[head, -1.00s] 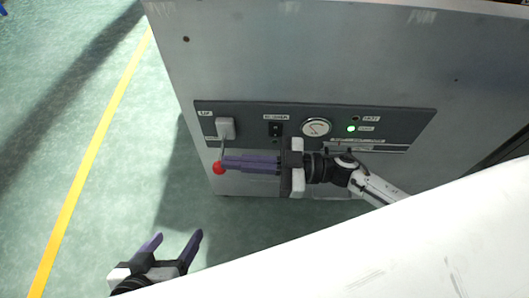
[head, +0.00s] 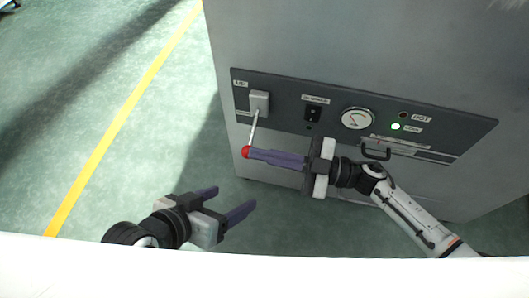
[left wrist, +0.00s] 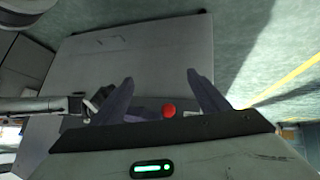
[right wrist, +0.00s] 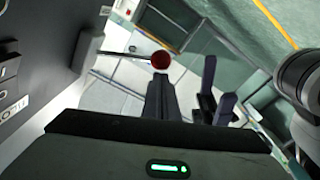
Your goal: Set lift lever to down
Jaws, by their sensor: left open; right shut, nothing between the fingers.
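The lift lever is a thin rod (head: 254,128) with a red ball knob (head: 246,152), coming from a pale block (head: 259,103) at the left end of the machine's dark panel. The rod slants down in the head view. My right gripper (head: 251,156) is shut and empty, its fingertips at the knob; whether they touch cannot be told. My left gripper (head: 233,199) is open and empty, below the knob. In the left wrist view, the knob (left wrist: 169,110) shows between the left fingers. In the right wrist view, the knob (right wrist: 161,60) is just beyond the right fingertips.
The dark panel (head: 460,125) also holds a rocker switch (head: 313,114), a round gauge (head: 357,118), a lit green lamp (head: 395,127) and a small black handle (head: 376,151). Green floor with a yellow line (head: 120,140) lies open to the left.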

